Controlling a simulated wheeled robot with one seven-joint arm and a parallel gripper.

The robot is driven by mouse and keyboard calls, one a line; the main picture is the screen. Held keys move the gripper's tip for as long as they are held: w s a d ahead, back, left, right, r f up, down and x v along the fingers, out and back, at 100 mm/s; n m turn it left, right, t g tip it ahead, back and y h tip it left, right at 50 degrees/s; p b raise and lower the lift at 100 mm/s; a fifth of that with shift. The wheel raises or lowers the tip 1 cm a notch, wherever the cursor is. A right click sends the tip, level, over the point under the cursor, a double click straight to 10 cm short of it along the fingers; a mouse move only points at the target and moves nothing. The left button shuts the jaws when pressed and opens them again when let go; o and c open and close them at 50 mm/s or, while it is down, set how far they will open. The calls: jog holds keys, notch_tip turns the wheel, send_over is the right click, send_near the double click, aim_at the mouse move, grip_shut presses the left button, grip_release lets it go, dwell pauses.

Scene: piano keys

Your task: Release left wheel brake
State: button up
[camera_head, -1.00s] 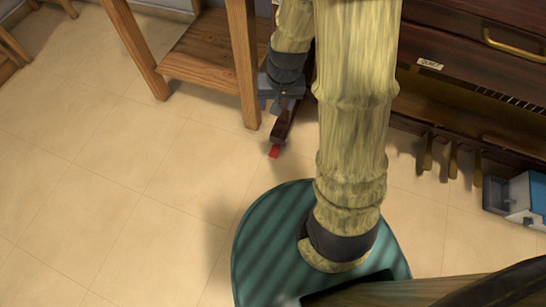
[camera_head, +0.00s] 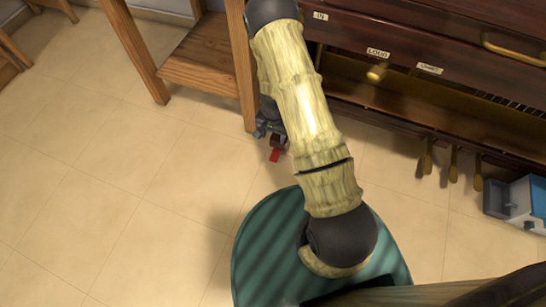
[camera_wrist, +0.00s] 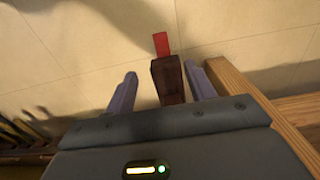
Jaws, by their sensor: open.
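The wheel brake is a small red tab (camera_head: 274,155) low at the left front of the piano, just above the tiled floor. In the wrist view the red tab (camera_wrist: 161,43) sticks out from the end of a dark brown wooden foot (camera_wrist: 168,80). My gripper (camera_head: 267,130) is down close behind the tab in the head view, partly hidden by my arm. In the wrist view my gripper (camera_wrist: 161,70) is open, with one purple-grey finger on each side of the brown foot. The red tab lies beyond the fingertips. I cannot tell whether the fingers touch the foot.
A wooden table (camera_head: 203,65) with a low shelf stands close on the left, and its leg also shows beside the right finger in the wrist view (camera_wrist: 262,105). The dark piano (camera_head: 420,25) has brass pedals (camera_head: 453,165). A blue-and-white box (camera_head: 524,200) sits at right.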

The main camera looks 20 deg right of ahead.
aim_at(273, 160)
notch_tip(273, 160, down, 18)
jog(key=b, duration=1)
jog(key=shift+r, duration=0.25)
jog(key=shift+r, duration=0.1)
jog(key=c, duration=1)
